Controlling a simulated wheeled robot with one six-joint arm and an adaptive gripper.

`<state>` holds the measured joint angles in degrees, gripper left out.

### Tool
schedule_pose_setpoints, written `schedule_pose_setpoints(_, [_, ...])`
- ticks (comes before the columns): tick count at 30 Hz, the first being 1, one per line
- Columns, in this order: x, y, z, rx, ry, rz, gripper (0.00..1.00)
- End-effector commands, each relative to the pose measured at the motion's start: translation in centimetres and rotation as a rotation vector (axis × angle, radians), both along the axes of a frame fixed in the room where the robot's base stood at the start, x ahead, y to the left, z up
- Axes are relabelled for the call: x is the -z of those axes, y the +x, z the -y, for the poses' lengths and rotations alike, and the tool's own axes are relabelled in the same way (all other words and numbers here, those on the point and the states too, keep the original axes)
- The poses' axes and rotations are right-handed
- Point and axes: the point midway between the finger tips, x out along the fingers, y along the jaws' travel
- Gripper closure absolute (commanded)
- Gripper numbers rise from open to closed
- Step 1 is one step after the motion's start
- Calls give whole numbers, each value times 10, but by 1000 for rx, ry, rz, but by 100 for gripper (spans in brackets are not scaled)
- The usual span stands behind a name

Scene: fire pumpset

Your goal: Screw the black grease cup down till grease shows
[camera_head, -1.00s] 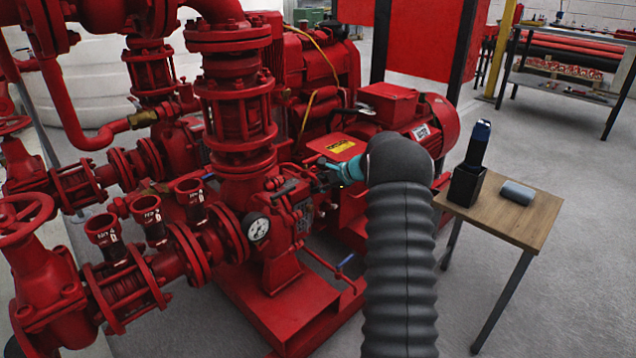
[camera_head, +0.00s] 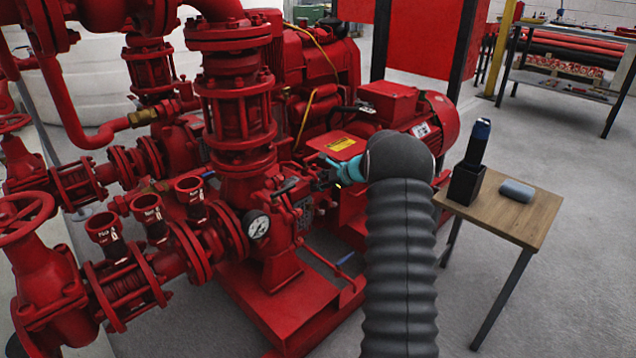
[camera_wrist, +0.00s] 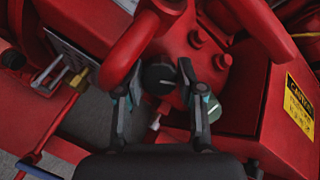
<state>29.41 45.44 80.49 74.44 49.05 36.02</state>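In the wrist view the black grease cup (camera_wrist: 159,78) is a dark round cap on the red pump housing. My gripper (camera_wrist: 160,75) has one finger on each side of it, with the tips close to its edges. I cannot tell whether both fingertips touch it. No grease shows clearly around the cup. In the head view my gripper (camera_head: 328,172) is at the pump's bearing housing, partly behind my dark wrist, and the cup cannot be made out there.
A thick red curved pipe (camera_wrist: 135,48) passes close to the left finger. A red guard (camera_wrist: 275,105) with a yellow caution label stands to the right. In the head view a wooden table (camera_head: 520,222) holds a black holder and a grey item.

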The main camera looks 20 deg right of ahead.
Motion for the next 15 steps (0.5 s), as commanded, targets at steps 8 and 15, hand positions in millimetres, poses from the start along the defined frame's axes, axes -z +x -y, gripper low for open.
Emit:
schedule_pose_setpoints(8, [0,0,0,-1,-1,0,41])
schedule_pose_setpoints(15, [0,1,1,-55,-53,21,41])
